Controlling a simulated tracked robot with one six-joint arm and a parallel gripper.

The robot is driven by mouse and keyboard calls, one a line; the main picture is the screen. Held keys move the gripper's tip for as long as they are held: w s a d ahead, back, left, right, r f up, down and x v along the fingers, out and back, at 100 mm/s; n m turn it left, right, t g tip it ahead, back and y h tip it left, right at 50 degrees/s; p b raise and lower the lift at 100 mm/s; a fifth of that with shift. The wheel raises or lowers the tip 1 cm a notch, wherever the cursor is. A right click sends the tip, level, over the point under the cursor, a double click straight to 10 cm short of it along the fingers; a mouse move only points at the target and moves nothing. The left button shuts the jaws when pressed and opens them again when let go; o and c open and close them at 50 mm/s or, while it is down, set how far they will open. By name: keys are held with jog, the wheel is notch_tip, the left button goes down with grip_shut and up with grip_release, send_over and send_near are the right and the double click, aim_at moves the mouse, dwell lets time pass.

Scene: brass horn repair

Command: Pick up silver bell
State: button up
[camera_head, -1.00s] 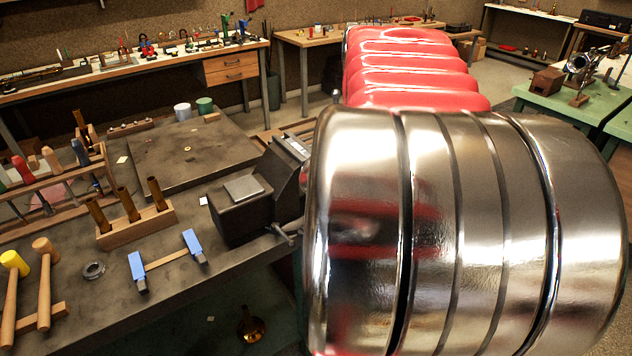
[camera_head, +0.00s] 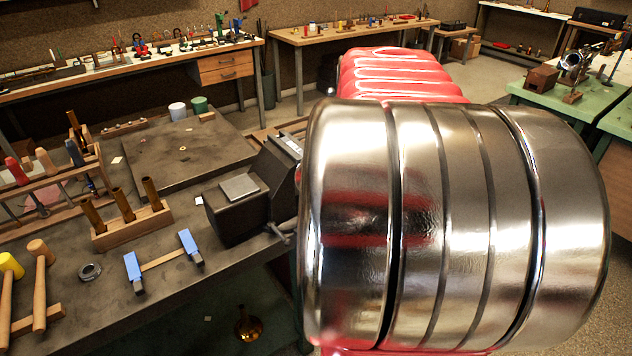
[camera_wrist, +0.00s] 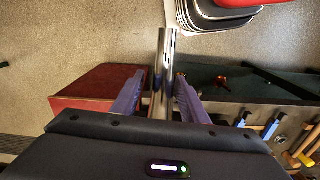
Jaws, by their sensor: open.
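A shiny silver flared bell shape (camera_head: 575,62) stands among brown parts on the green table at the far right of the head view. I cannot tell for sure that it is the silver bell. My gripper (camera_wrist: 161,82) shows in the wrist view with its two purple fingers apart. A silver tube (camera_wrist: 166,60) stands between or behind the fingers. I cannot tell whether they touch it or what it belongs to. The head view hides my gripper behind my own red and silver arm.
The bench at left holds a vise (camera_head: 238,200), a wooden block with brass tubes (camera_head: 130,230), mallets (camera_head: 40,285) and a blue-ended tool (camera_head: 165,260). A brass bell (camera_head: 247,322) lies low beside the bench. Floor shows between the benches and the green table (camera_head: 535,98).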

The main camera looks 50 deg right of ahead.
dwell(0.4)
jog(key=shift+d+r, duration=0.1)
grip_shut()
